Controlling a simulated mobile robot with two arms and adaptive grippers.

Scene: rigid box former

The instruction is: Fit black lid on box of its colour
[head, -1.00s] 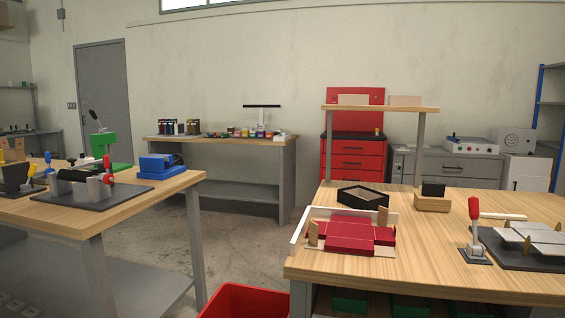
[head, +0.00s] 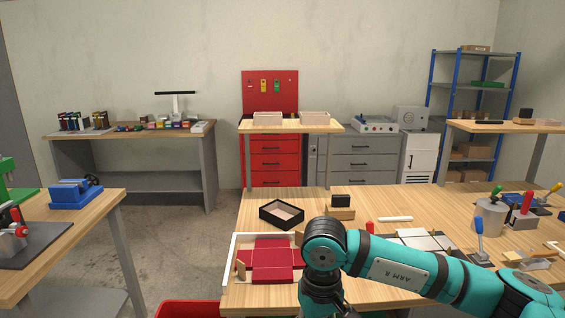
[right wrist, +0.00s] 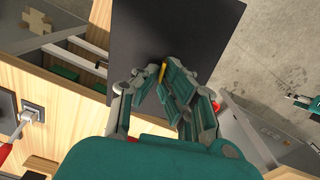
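A shallow black tray-like piece (head: 267,218), beige inside, lies at the back left of the front table; I cannot tell whether it is the lid or a box. A flat red blank (head: 270,258) lies in front of it, by a white rail. My right arm crosses the table from the right, and its gripper is hidden in the head view. In the right wrist view my right gripper (right wrist: 163,80) points at a dark panel (right wrist: 190,25), with a small yellow piece between its fingers. I cannot tell whether it grips anything. My left gripper is not identifiable.
A wooden block (head: 341,213) with a black top stands right of the tray piece. Pale flat panels (head: 420,238) lie behind my arm. A grey canister (head: 489,217) and handled clamps crowd the right. A red bin (head: 188,310) sits on the floor left of the table (head: 240,210).

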